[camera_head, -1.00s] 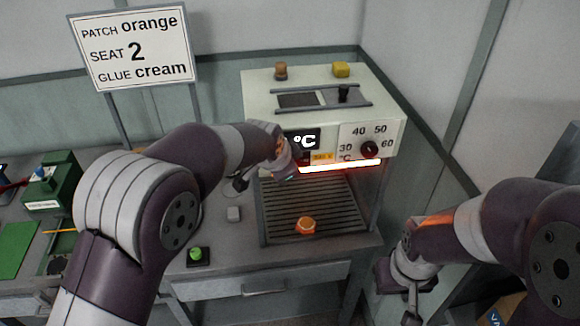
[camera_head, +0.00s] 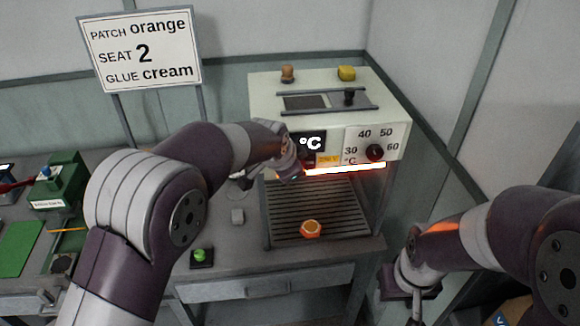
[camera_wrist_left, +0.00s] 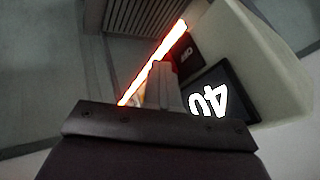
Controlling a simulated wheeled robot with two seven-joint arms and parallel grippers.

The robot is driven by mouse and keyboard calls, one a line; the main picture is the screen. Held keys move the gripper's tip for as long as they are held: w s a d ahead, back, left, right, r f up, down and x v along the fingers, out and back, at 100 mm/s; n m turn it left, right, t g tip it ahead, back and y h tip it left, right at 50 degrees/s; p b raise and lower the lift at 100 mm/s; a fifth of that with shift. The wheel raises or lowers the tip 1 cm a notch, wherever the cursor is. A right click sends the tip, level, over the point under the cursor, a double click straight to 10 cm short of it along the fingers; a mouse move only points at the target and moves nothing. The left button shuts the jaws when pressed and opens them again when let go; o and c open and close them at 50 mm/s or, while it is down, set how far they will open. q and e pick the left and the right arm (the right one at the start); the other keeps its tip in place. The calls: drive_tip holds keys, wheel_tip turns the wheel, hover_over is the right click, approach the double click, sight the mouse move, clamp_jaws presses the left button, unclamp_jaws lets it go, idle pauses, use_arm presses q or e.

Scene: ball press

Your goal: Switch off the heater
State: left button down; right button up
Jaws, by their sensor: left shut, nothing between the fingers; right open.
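The heater (camera_head: 268,98) is a cream box with a lit °C display (camera_head: 312,142) and a black dial (camera_head: 375,152) marked 30 to 60. Its heating bar (camera_head: 345,168) glows bright orange-white above a slatted grate. A dark switch-like panel (camera_wrist_left: 187,52) with a small white mark sits between the bar and the display, which reads 40 in the left wrist view. My left gripper (camera_wrist_left: 162,72) is shut and empty, close to the panel at the heater's front; I cannot tell whether it touches. My right gripper (camera_head: 410,318) is open, low at the right, partly cut off.
An orange puck (camera_head: 311,229) lies on the grate (camera_head: 285,215). A sign (camera_head: 140,48) and a green device (camera_head: 58,182) stand at the left. A brown and a yellow piece are on the heater.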

use_arm(q)
drive_tip(key=shift+w+d+r, duration=0.15)
drive_tip(key=shift+d, duration=0.2)
drive_tip(key=b+v, duration=0.3)
drive_tip(key=v, duration=0.9)
drive_tip(key=shift+s+r, duration=0.15)
drive_tip(key=shift+s, duration=0.1)
drive_tip(key=shift+d, duration=0.15)
